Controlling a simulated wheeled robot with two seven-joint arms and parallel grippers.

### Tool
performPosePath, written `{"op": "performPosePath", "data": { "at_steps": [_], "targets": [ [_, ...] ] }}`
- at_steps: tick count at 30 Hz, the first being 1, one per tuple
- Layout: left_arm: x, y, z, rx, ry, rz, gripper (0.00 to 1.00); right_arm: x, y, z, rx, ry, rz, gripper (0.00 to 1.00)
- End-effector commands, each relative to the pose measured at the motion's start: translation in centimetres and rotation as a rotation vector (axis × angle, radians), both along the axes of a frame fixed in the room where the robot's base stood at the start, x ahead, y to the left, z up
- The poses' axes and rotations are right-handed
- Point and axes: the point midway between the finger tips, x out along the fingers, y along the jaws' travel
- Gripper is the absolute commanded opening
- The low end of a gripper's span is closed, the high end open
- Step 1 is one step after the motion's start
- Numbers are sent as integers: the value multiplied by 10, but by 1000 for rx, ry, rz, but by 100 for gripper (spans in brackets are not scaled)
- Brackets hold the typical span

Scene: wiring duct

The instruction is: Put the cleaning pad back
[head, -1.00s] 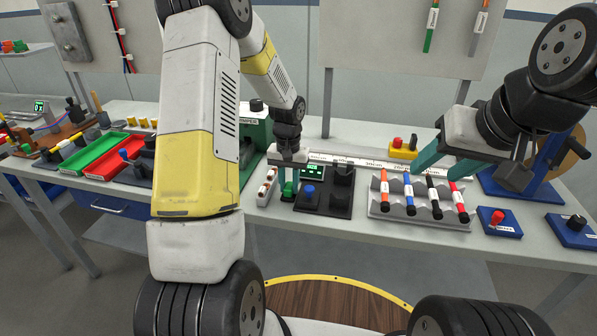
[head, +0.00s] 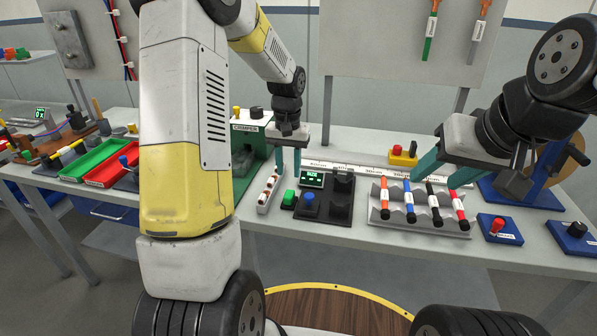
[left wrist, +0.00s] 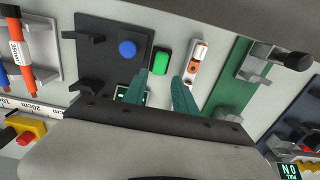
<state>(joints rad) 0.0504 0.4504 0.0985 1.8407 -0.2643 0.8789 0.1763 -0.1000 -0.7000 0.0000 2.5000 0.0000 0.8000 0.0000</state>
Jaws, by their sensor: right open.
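A small green block (head: 289,197), which I take to be the cleaning pad, sits on the bench at the left edge of the black fixture with the blue button (head: 309,203). It also shows in the left wrist view (left wrist: 161,61), between that fixture and a white strip. My left gripper (head: 288,172) is open and empty, above and behind the green block, with nothing between its fingers. In the left wrist view its two teal fingers (left wrist: 160,92) stand apart. My right gripper (head: 444,172) is open above the pen rack, and I see no object held in it.
The grey rack (head: 390,226) holds several coloured pens. A small lit display (head: 312,179) stands close by. Blue switch boxes (head: 500,229) sit at the right.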

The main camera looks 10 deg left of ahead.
Motion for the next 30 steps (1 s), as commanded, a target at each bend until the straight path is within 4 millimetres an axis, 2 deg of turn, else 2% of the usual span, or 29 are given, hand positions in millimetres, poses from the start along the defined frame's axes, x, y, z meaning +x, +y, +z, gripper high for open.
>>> {"op": "performPosePath", "data": {
  "at_steps": [3,8,11,13,18,21,25,30],
  "targets": [
    [1,0,18,0,-3,1,34,0,0,0,0,0,0,51],
    [-1,0,32,0,-6,0,34,0,0,0,0,0,0,51],
    [-11,-1,52,-6,-35,-2,34,0,0,0,0,0,0,51],
    [-25,-2,73,-12,-72,-4,34,0,0,0,0,0,0,51],
    [-79,-5,131,-46,-197,-7,34,0,0,0,0,0,0,51],
    [-116,-8,155,-71,-273,-9,34,0,0,0,0,0,0,51],
    [-164,-12,176,-109,-371,-13,34,0,0,0,0,0,0,51],
    [-214,-17,185,-158,-479,-16,34,0,0,0,0,0,0,51]
  ]
}}
